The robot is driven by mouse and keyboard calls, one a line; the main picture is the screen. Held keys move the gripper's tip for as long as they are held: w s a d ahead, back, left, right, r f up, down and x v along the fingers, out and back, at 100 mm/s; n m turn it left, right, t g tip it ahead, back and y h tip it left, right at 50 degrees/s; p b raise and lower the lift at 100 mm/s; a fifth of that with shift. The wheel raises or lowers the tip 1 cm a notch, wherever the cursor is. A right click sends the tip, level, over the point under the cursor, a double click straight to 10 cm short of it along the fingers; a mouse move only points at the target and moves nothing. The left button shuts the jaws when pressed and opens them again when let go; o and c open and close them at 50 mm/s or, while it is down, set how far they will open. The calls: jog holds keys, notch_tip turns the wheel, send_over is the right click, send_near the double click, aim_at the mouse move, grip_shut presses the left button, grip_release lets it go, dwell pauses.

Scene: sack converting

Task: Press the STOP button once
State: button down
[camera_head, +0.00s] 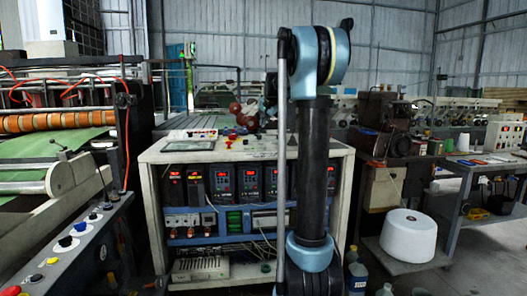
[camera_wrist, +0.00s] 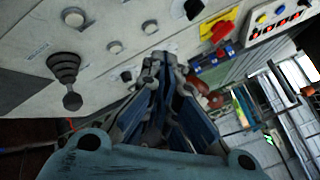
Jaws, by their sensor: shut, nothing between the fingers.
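No label reading STOP can be made out, so I cannot tell for sure which control is the STOP button. In the wrist view my gripper (camera_wrist: 165,64) is shut and empty, its fingertips over or near a pale panel (camera_wrist: 60,35). I cannot tell whether they touch it. A red control on a yellow plate (camera_wrist: 224,24) lies up and right of the fingertips. In the head view small red controls (camera_head: 229,144) sit on the cabinet top (camera_head: 175,152). My gripper cannot be made out there; my arm covers part of the cabinet.
A black stepped knob (camera_wrist: 66,75) and several round grey buttons (camera_wrist: 115,47) stand on the panel. A white box with coloured buttons (camera_wrist: 285,18) is at upper right. In the head view a machine with a button rail (camera_head: 66,242) stands left, a white roll (camera_head: 408,236) right.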

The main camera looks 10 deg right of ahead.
jog(key=shift+d+f, duration=0.1)
jog(key=shift+d, duration=0.05)
jog(key=shift+f, duration=5.1)
jog(key=shift+r, duration=3.35)
